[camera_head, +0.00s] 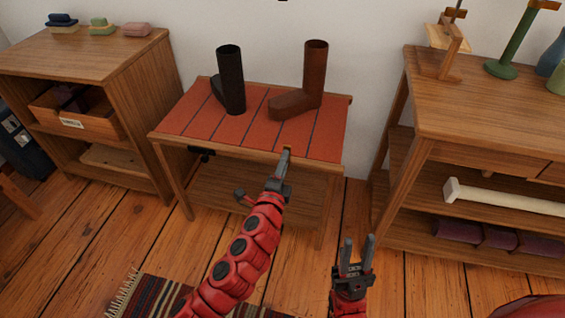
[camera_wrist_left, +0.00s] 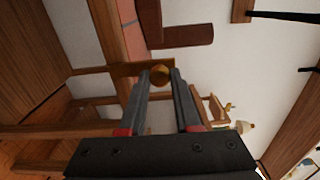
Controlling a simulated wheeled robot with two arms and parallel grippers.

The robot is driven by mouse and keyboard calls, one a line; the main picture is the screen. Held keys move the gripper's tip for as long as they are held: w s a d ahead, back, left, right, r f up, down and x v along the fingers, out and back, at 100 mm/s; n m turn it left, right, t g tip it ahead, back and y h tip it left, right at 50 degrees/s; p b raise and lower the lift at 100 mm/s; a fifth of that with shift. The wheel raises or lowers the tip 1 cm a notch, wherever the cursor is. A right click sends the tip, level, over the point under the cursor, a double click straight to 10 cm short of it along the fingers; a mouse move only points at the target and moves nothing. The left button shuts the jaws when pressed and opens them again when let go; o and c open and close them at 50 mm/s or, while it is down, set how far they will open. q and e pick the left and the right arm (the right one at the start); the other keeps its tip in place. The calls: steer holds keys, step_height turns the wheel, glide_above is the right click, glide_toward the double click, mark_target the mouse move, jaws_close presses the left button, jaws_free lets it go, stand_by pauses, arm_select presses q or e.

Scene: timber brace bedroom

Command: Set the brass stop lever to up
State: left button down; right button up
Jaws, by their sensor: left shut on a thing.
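The brass stop lever (camera_wrist_left: 160,75) shows in the left wrist view as a round brass knob in front of a brass plate on the front edge of the small red-topped table (camera_head: 189,108). My left gripper (camera_head: 286,155) is at that front edge in the head view. Its fingers, also in the left wrist view (camera_wrist_left: 161,78), are shut on the knob from either side. In the head view my gripper hides most of the lever, so I cannot tell which way it points. My right gripper (camera_head: 357,241) is open and empty, low in front of the table.
A black boot (camera_head: 230,85) and a brown boot (camera_head: 314,80) stand on the table. A wooden cabinet (camera_head: 135,60) with an open drawer (camera_head: 90,125) is at left. A shelf unit (camera_head: 480,100) is at right. A striped rug (camera_head: 165,298) lies on the floor.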

stand_by(0.3)
arm_select(q)
steer(key=c, duration=0.6)
jaws_free()
steer(key=shift+c, duration=0.2)
steer(key=shift+s, duration=0.1)
steer(key=p+v, duration=0.1)
steer(key=v, duration=1.6)
steer(key=shift+s, duration=0.15)
